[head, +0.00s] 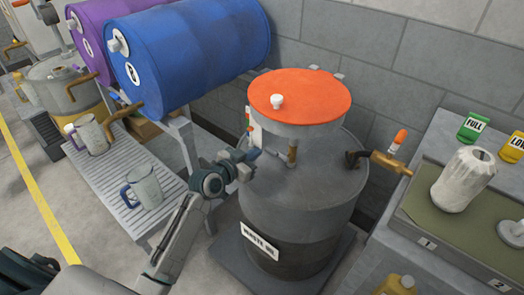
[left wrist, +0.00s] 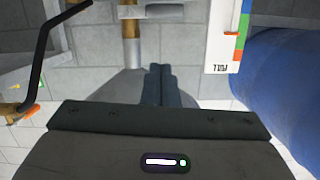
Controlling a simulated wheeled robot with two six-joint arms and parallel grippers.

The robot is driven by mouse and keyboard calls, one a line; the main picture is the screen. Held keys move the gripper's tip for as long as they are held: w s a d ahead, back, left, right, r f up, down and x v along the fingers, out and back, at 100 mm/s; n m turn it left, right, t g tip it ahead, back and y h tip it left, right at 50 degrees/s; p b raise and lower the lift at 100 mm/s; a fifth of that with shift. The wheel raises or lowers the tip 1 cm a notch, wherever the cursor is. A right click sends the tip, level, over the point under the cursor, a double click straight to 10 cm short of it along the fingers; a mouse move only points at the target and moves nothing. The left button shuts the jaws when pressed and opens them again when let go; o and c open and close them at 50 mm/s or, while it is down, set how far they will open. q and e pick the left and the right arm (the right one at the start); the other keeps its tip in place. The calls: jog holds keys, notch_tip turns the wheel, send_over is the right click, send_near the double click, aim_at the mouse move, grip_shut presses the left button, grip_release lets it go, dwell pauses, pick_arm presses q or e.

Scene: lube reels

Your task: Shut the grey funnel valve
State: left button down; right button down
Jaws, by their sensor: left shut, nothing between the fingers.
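The grey funnel (head: 297,130) stands under an orange lid (head: 318,95) on top of the dark waste-oil drum (head: 290,215). A brass stem (head: 292,152) shows below the funnel, and also in the left wrist view (left wrist: 131,45). I cannot clearly make out the valve's handle or its position in the head view. My left gripper (head: 252,156) is at the drum's top left, left of the stem. Its fingers (left wrist: 160,85) are shut and empty; I cannot tell whether they touch anything. My right gripper is not in view.
A white gauge plate with coloured marks (left wrist: 223,38) is beside the stem. A brass tap (head: 390,161) with an orange-tipped handle sticks out on the drum's right. A blue drum (head: 195,55) lies behind, on the left. A bench (head: 440,235) stands at right.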

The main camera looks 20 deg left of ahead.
pick_arm(q)
jog(key=v, duration=0.5)
jog(key=shift+s+a, duration=0.15)
jog(key=shift+s, duration=0.15)
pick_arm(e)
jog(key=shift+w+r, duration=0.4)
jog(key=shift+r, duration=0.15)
